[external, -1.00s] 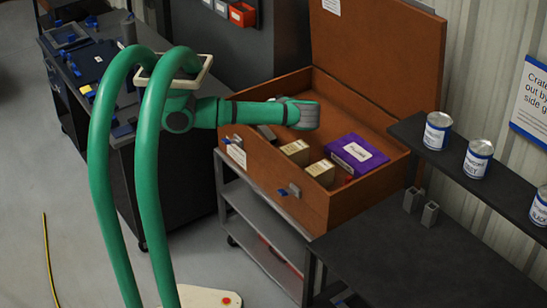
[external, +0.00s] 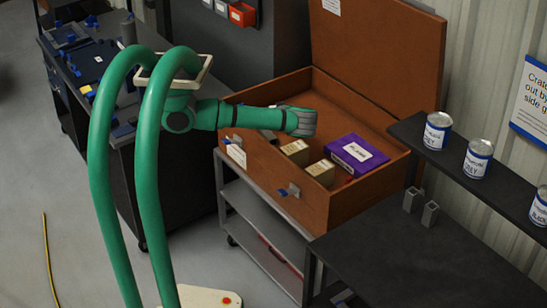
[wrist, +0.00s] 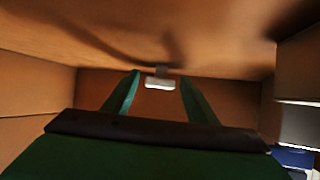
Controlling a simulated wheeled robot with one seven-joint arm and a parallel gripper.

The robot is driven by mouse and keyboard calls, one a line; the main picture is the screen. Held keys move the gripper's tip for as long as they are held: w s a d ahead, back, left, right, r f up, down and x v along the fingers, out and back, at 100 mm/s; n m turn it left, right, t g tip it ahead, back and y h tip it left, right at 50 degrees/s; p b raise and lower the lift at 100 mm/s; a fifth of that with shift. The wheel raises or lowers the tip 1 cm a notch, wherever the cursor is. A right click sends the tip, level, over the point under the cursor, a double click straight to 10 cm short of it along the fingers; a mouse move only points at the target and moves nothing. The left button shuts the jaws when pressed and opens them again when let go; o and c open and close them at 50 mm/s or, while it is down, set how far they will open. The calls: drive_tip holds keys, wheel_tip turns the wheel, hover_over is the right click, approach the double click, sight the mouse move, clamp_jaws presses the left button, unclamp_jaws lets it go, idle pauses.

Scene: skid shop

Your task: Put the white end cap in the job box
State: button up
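The job box (external: 318,213) is a brown open box with its lid raised. My gripper (external: 303,121) is inside the opening, pointing right, and my arm hides part of the interior. In the wrist view, its two green fingers (wrist: 160,88) are spread apart. The small white end cap (wrist: 160,83) shows between the fingertips, with a gap on each side. It appears to be inside the box, by the brown surface; whether it rests on that surface is unclear. The cap cannot be made out in the external view.
Two tan cartons (external: 295,152) and a purple box (external: 356,154) lie inside the job box to the front and right of my gripper. A shelf (external: 455,155) with several cans is at the right. A dark bench (external: 410,265) stands in front of it.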

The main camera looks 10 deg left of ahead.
drive_tip(key=shift+r, duration=0.1)
drive_tip(key=shift+s+d+r, duration=0.1)
drive_tip(key=shift+s+r, duration=0.05)
drive_tip(key=shift+r, duration=0.05)
drive_tip(key=v, duration=1.1)
drive_tip(key=shift+s+r, duration=0.15)
drive_tip(key=shift+s, duration=0.15)
